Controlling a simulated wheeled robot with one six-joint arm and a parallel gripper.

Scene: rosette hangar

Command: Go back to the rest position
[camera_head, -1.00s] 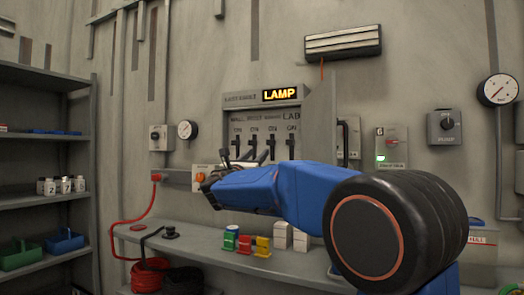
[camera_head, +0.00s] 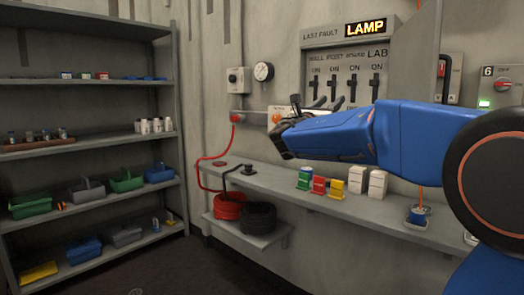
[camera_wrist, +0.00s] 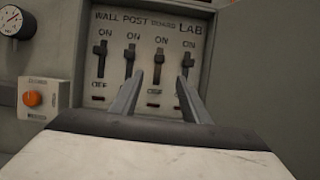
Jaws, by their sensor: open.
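My gripper (camera_head: 308,104) is at the end of my blue arm, in front of the wall switch panel (camera_head: 320,40). In the wrist view its two fingers (camera_wrist: 160,80) stand apart with nothing between them. They point at the lower part of the panel (camera_wrist: 150,52), where several black lever switches sit under the labels WALL, POST, BOARD and LAB. The levers that I can see point up toward ON. A display above the panel reads LAMP. I cannot tell whether the fingers touch a lever.
A wall shelf (camera_head: 330,200) below my arm holds red, yellow and green pieces and white blocks. Red and black cable coils (camera_head: 228,207) lie lower. A tall rack (camera_head: 85,130) with bins stands left. An orange knob box (camera_wrist: 38,98) is left of the panel. Floor shows at lower left.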

